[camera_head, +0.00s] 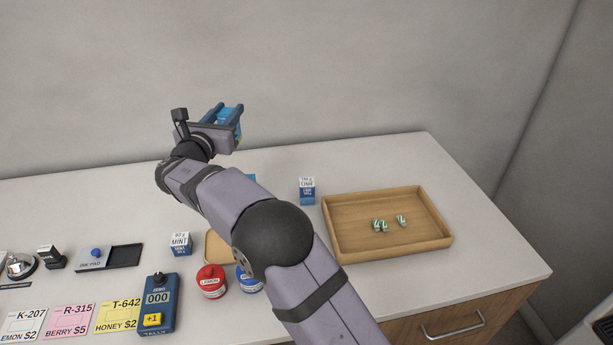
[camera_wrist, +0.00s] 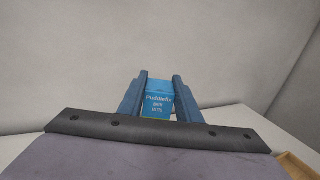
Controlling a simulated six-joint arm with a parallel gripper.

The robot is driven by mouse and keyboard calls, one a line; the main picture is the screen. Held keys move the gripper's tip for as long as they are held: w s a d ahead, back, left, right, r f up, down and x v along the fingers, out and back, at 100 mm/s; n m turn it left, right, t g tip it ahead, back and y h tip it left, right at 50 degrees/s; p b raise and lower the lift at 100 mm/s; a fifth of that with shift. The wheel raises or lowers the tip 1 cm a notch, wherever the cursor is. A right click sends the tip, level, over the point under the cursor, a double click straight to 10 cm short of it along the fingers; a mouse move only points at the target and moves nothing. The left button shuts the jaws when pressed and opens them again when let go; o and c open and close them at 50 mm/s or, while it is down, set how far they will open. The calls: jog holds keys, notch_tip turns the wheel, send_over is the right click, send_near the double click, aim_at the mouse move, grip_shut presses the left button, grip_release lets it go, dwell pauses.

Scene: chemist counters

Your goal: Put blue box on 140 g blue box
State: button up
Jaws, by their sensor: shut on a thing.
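My gripper (camera_head: 228,108) is raised above the back of the counter, near the wall. It is shut on a blue box (camera_wrist: 158,101), which sits between the two blue fingers in the wrist view. The held box also shows in the head view (camera_head: 227,117). A blue box with a white top marked LIME (camera_head: 307,191) stands upright on the counter, left of the tray. Another blue and white box marked MINT (camera_head: 181,244) stands further left. Their small weight figures are hard to read. A blue item (camera_head: 251,177) is mostly hidden behind my arm.
A wooden tray (camera_head: 440,238) with several small green-white pieces lies at right. A red jar (camera_head: 211,281) and a blue jar (camera_head: 249,279) stand beneath my arm. A counter device (camera_head: 158,304), ink pad (camera_head: 108,257) and price cards (camera_head: 70,320) fill the left. The back right counter is clear.

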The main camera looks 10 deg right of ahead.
jog(key=d+r+m+g+h+p, duration=0.1)
jog(key=d+m+g+h+p, duration=0.2)
jog(key=d, duration=1.2)
jog(key=s+d+f+m+h+b, duration=0.1)
jog(key=s+d+f+m+h, duration=0.15)
jog(key=s+d, duration=0.2)
jog(key=shift+n+g+h, duration=0.25)
jog(key=shift+n+g, duration=0.15)
jog(key=shift+n, duration=0.05)
jog(key=shift+s+a+f+p, duration=0.15)
jog(key=shift+f+p, duration=0.15)
jog(key=shift+f, duration=1.3)
jog(key=shift+s+a+f+p, duration=0.1)
jog(key=shift+f+p, duration=0.15)
jog(key=shift+f, duration=1.4)
jog(key=shift+s+a+f+p, duration=0.15)
jog(key=shift+f+p, duration=0.15)
jog(key=shift+f, duration=1.55)
jog(key=shift+f, duration=0.1)
jog(key=shift+f, duration=0.15)
jog(key=o, duration=1.2)
